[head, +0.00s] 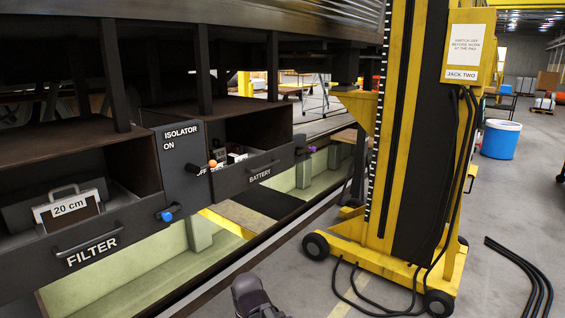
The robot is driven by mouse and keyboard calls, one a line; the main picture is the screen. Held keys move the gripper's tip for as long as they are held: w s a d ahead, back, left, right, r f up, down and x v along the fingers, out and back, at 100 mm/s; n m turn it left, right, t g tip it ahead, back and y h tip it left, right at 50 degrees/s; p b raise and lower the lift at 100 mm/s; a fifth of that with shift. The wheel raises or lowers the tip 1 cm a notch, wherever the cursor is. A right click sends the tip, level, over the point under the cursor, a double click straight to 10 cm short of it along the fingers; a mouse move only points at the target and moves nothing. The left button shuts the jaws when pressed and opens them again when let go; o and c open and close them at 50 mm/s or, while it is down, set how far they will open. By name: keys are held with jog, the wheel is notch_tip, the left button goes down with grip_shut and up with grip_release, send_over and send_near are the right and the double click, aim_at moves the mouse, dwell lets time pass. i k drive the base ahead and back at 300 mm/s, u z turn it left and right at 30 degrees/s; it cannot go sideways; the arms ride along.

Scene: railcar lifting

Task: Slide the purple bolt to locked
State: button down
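The purple bolt (311,149) is a small knob at the right end of the battery drawer (262,172), beside a dark bracket (300,146). It is too small here to tell its exact slide position, and no locked mark is readable beside it. A dark rounded part of my arm shows at the bottom edge, well below and apart from the bolt. My gripper's fingers are not visible.
The yellow jack (400,150) stands right of the purple bolt. Its cables (385,307) lie on the floor. A pale pit lies below the drawers.

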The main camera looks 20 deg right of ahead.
aim_at(313, 149)
jog(key=k, duration=0.65)
jog(key=z, duration=0.45)
jog(key=i, duration=1.75)
jog(key=u, duration=0.05)
